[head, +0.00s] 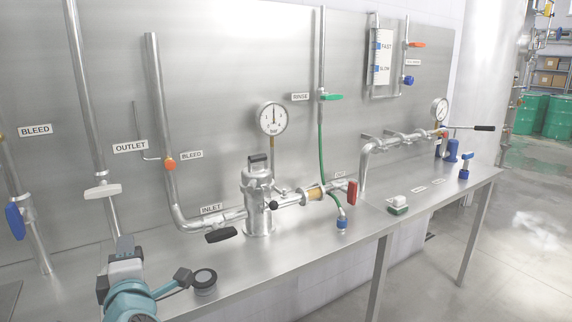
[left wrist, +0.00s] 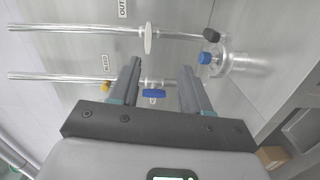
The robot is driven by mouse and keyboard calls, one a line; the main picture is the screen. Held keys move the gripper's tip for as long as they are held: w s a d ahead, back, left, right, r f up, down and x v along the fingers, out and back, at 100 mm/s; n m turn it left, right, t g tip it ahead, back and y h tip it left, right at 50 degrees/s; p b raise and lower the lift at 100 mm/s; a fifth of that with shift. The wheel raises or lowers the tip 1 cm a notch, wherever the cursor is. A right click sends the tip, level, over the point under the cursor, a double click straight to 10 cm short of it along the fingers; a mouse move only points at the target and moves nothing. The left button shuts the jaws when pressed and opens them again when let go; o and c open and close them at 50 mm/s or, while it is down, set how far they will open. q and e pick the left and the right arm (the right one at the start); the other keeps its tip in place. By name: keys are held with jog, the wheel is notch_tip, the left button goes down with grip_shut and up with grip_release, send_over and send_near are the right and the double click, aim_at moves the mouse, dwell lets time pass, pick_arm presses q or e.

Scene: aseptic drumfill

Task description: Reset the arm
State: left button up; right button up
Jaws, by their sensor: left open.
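My left gripper (head: 125,246) shows at the lower left of the head view, above the front of the steel bench. In the left wrist view my left gripper (left wrist: 161,68) has its two grey fingers well apart, with nothing held between them. A blue valve handle (left wrist: 153,93) shows in the gap, beyond the fingers and not gripped. A white valve handle (left wrist: 148,38) and a yellow one (left wrist: 105,86) lie past the fingers on the pipework. My right gripper is in neither view.
The steel bench (head: 285,275) carries a pump (head: 258,195) with a black inlet handle (head: 221,235). Upright pipes carry a blue handle (head: 15,221) and a white handle (head: 103,191). A round black-topped item (head: 204,278) is near my arm. The bench's front middle is clear.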

pick_arm(q)
jog(key=d+f+m+g+h+p, duration=0.1)
jog(key=d+f+m+h, duration=0.2)
jog(key=f, duration=0.5)
jog(key=d+f+m+g+h+p, duration=0.1)
jog(key=d+f+m+g+h, duration=0.1)
jog(key=f+m, duration=0.45)
jog(key=d+f+m+g+h+p, duration=0.1)
jog(key=d+f+m+h, duration=0.15)
jog(key=f, duration=0.75)
jog(key=s+d+f+m+g+h+p, duration=0.1)
jog(key=s+d+f+m+g, duration=0.3)
jog(key=s+f, duration=0.5)
jog(key=s+d+f+m+g+h+p, duration=0.1)
jog(key=s+d+f+m+g+h, duration=0.3)
jog(key=s, duration=1.3)
notch_tip(320, 180, down, 5)
jog(key=d+g, duration=0.1)
jog(key=g, duration=0.2)
jog(key=shift+d+m, duration=0.25)
jog(key=shift+m, duration=0.05)
jog(key=shift+f, duration=0.1)
